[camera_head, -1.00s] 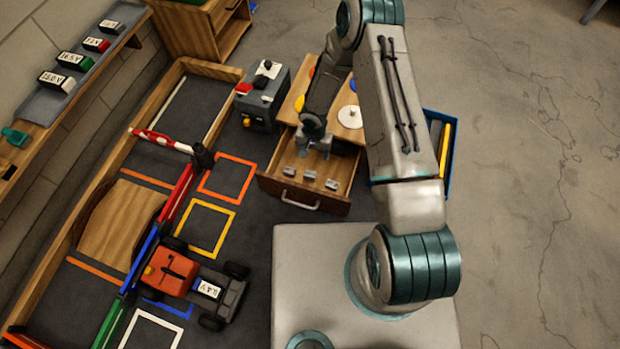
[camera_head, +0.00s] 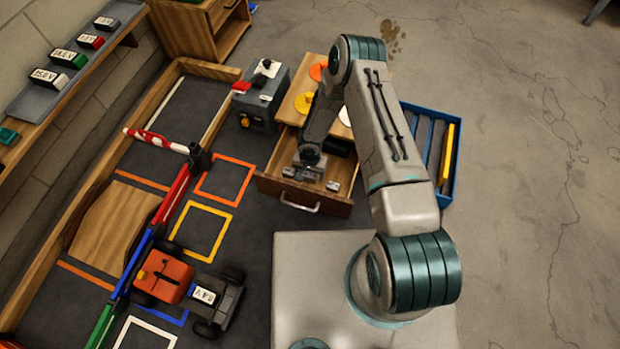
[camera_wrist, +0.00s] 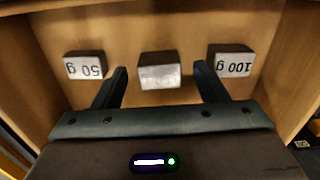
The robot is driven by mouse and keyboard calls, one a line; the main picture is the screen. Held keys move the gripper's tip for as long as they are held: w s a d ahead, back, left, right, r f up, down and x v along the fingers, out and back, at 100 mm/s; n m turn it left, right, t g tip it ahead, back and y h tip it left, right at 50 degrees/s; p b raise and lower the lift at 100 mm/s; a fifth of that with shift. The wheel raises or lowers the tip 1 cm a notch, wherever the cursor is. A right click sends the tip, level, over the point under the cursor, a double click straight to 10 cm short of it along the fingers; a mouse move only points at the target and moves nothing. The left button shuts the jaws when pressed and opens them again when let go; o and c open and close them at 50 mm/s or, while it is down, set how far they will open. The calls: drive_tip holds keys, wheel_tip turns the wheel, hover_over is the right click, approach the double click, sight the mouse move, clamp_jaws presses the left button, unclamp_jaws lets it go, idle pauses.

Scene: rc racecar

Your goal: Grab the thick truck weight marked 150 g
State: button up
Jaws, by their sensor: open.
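Three grey block weights lie in a row in the open wooden drawer (camera_head: 275,188). In the wrist view, one marked 50 g (camera_wrist: 84,65) is on the left and one marked 100 g (camera_wrist: 231,61) on the right, both labels upside down. The middle weight (camera_wrist: 159,73) is pale and no marking on it can be read. My gripper (camera_wrist: 160,70) is open, its two fingers on either side of the middle weight, apart from it in the picture. In the head view my gripper (camera_head: 308,172) is low over the drawer and hides part of the row; one weight (camera_head: 333,186) shows beside it.
The drawer walls stand close around the weights. A grey box device (camera_head: 262,100) stands left of the drawer cabinet and a blue tray (camera_head: 450,175) right of it. An orange truck (camera_head: 165,275) sits on the marked floor at lower left. The floor at right is clear.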

drive_tip(key=shift+f, duration=0.25)
drive_tip(key=c, duration=1.2)
drive_tip(key=shift+o, duration=0.2)
drive_tip(key=shift+r, duration=0.1)
